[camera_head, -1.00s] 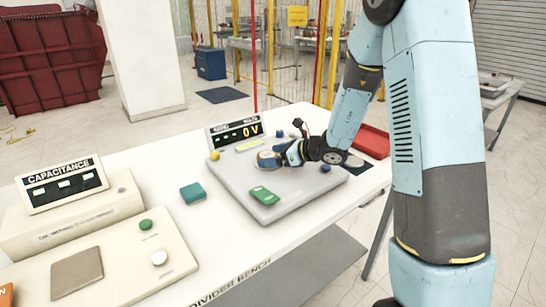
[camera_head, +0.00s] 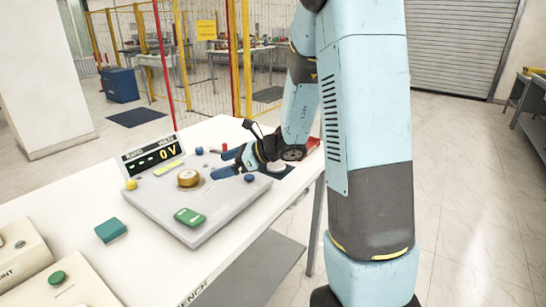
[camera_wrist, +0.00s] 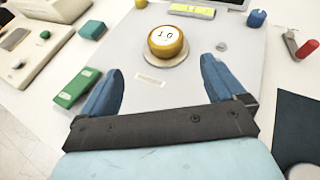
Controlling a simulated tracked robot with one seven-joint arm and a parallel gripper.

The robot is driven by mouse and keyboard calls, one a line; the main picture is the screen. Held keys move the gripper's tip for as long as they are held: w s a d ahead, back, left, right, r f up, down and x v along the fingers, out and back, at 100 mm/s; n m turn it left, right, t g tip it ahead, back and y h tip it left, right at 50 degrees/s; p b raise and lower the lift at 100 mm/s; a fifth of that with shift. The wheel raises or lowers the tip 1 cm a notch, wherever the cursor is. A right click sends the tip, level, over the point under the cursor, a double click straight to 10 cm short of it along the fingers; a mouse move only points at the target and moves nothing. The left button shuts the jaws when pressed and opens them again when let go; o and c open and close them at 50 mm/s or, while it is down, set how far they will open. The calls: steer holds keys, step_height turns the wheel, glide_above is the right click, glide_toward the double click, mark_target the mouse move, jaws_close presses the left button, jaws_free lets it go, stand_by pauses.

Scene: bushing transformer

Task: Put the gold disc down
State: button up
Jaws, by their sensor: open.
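The gold disc (camera_head: 188,178), a short round piece with a white top marked "1.0" in the wrist view (camera_wrist: 166,41), rests on a pale round base on the grey panel (camera_head: 160,205). My gripper (camera_head: 227,163) is open and empty, just to the right of the disc in the head view. In the wrist view its blue fingers (camera_wrist: 160,78) are spread wide, and the disc lies ahead of their tips, apart from them.
A green block (camera_head: 189,217) and several small coloured knobs are on the panel. A teal block (camera_head: 111,230) lies on the white bench to the left. A red-handled piece (camera_wrist: 305,47) is at the right.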

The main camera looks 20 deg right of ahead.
steer(key=s+r+n+g+h, duration=0.2)
steer(key=s+r+n, duration=0.3)
steer(key=s+n, duration=0.25)
steer(key=s+r+n+g+h, duration=0.2)
steer(key=s+r+n, duration=0.3)
steer(key=s, duration=0.4)
steer(key=s+d+r+n+t+h, duration=0.3)
steer(key=s+d+r+n+h, duration=0.2)
steer(key=s+d+n, duration=0.5)
steer(key=s+h, duration=0.1)
steer(key=h, duration=0.1)
steer(key=shift+d+n+h, duration=0.35)
steer(key=shift+h, duration=0.05)
